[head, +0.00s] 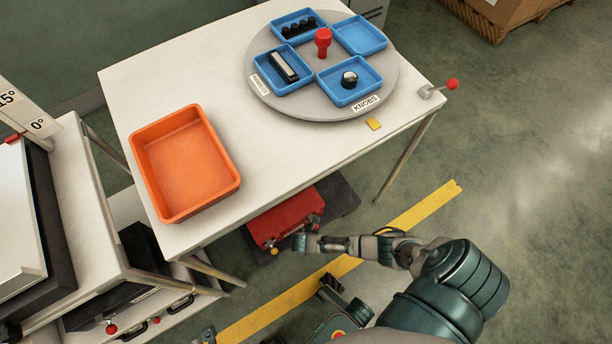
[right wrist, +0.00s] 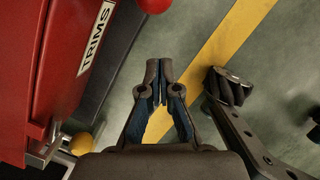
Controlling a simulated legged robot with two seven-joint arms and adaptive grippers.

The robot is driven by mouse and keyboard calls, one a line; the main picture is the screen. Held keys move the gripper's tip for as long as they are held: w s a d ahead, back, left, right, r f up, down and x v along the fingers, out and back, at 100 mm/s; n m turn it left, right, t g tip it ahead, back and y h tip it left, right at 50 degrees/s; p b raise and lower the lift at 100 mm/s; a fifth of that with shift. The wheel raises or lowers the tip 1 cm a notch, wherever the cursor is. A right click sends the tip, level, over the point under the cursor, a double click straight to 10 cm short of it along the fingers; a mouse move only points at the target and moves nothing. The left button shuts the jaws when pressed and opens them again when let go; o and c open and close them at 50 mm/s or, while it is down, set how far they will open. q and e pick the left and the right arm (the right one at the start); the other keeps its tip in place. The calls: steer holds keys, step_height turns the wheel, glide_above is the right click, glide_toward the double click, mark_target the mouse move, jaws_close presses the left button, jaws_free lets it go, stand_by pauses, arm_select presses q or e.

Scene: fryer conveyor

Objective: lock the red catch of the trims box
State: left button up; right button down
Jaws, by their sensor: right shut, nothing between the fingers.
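The red trims box (head: 285,217) sits low beneath the table's front edge in the head view. Its TRIMS label and red side (right wrist: 75,45) fill the left of the right wrist view. A rounded red part (right wrist: 154,4), possibly the catch, is cut off by that view's top edge; whether it is locked cannot be told. A yellow knob (right wrist: 80,143) on a metal bracket is at the box's lower edge. My right gripper (head: 301,243) is beside the box's front right; its fingers (right wrist: 158,82) are shut and empty, apart from the box. My left gripper is out of view.
The white table (head: 225,75) holds an orange tray (head: 160,128) and a round turntable (head: 262,90) with blue trays. A red-knobbed lever (head: 440,88) is at its right corner. Table legs stand near the box. A yellow line (head: 420,206) crosses open floor.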

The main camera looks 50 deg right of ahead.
steer(key=shift+w+d+r, duration=0.2)
steer(key=shift+w+d, duration=0.05)
steer(key=shift+d, duration=0.35)
steer(key=shift+w+d+r, duration=0.2)
steer(key=shift+w+d, duration=0.05)
steer(key=shift+d, duration=0.3)
steer(key=shift+w+d+r, duration=0.2)
steer(key=shift+w+d, duration=0.05)
steer(key=shift+d, duration=0.35)
steer(key=d, duration=0.2)
steer(key=s+d, duration=0.1)
steer(key=d, duration=0.1)
steer(key=shift+d+p, duration=0.3)
steer(key=shift+p, duration=0.1)
steer(key=shift+s, duration=0.1)
